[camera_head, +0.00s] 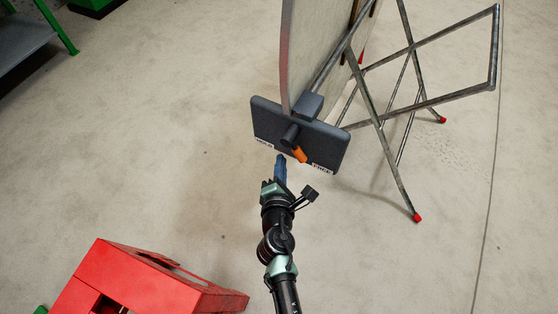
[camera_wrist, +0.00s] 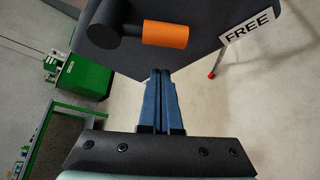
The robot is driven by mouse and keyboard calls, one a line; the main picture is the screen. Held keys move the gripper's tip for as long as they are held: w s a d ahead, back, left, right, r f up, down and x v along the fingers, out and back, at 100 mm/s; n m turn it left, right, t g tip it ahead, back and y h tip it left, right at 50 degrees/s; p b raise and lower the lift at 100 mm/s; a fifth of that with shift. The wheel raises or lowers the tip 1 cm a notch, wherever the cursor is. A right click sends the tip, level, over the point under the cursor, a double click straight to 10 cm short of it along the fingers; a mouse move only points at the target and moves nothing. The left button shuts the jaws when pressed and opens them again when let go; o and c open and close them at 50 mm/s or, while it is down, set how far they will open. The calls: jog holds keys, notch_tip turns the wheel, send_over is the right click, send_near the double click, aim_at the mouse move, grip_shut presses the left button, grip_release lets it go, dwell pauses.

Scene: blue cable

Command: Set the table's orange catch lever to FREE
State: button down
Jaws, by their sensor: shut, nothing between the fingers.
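The catch lever has an orange grip (camera_head: 299,153) on a dark round pivot, mounted on a dark grey plate (camera_head: 335,145). In the head view the lever points down and to the right, toward the FREE label (camera_head: 323,169); the HOLD label (camera_head: 264,143) is at the plate's left. The wrist view shows the orange grip (camera_wrist: 166,35) pointing right, with the FREE label (camera_wrist: 249,24) further right. My gripper (camera_head: 280,160) has blue fingers, shut and empty. In the wrist view its fingertips (camera_wrist: 160,74) are just below the grip, with a visible gap in the picture.
The table's tilted top (camera_head: 325,40) rises behind the plate, with grey metal legs (camera_head: 385,150) and red feet to the right. A red stool-like object (camera_head: 130,280) stands at lower left. Green furniture (camera_wrist: 82,75) shows in the wrist view. Open floor lies around my arm.

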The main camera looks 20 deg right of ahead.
jog(key=p+v, duration=0.1)
jog(key=v, duration=0.8)
jog(key=shift+s+a+f+p, duration=0.2)
jog(key=shift+s+a+p, duration=0.1)
jog(key=shift+a, duration=0.2)
jog(key=shift+w, duration=0.1)
jog(key=w+a+r+m+t, duration=0.15)
jog(key=w+r+m, duration=0.25)
jog(key=r, duration=0.7)
jog(key=w+a+r+m+t, duration=0.1)
jog(key=w+r+m+t, duration=0.25)
jog(key=r, duration=0.75)
jog(key=w+a+r+m+t, duration=0.1)
jog(key=w+r+m, duration=0.4)
jog(key=r, duration=0.6)
jog(key=s+a+r+m+t+y, duration=0.2)
jog(key=s+a+r+t, duration=0.15)
jog(key=r, duration=0.75)
jog(key=s+a+r+m+t+y, duration=0.25)
jog(key=s+r, duration=0.25)
jog(key=r, duration=0.5)
jog(key=s+a+r+m+t+y, duration=0.2)
jog(key=s+r, duration=0.2)
jog(key=r, duration=0.7)
notch_tip(320, 180, up, 25)
jog(key=p, duration=2.5)
jog(key=shift+s+a+r+t, duration=0.2)
jog(key=shift+s+a+t, duration=0.1)
jog(key=shift+a, duration=0.05)
